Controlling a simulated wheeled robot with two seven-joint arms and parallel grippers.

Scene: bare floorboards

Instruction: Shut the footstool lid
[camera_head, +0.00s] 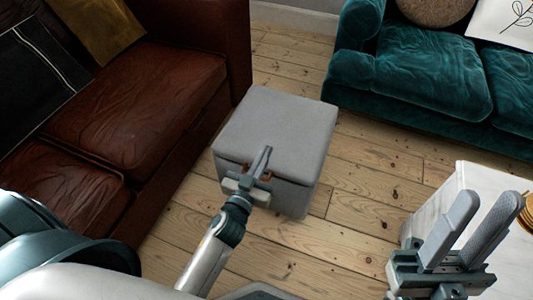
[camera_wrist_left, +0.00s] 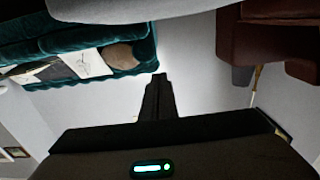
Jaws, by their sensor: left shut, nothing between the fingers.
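The grey footstool (camera_head: 305,200) stands on the floorboards in the middle of the head view. Its lid (camera_head: 280,115) lies flat or nearly flat on the box, with a dark line along the front edge under it. I cannot tell if a small gap remains. My left gripper (camera_head: 266,150) is shut and empty at the lid's near edge, its fingers overlapping the lid in the picture; contact is unclear. Small brown patches show beside the fingers. In the left wrist view the shut fingers (camera_wrist_left: 158,80) point toward a grey surface at the top. My right gripper (camera_head: 490,197) is open and empty.
A brown leather sofa (camera_head: 140,100) stands close to the footstool's left. A teal sofa (camera_head: 430,80) is at the back right. A white table (camera_head: 470,180) is at the right, near my right gripper. Bare floorboards (camera_head: 370,180) lie between footstool and table.

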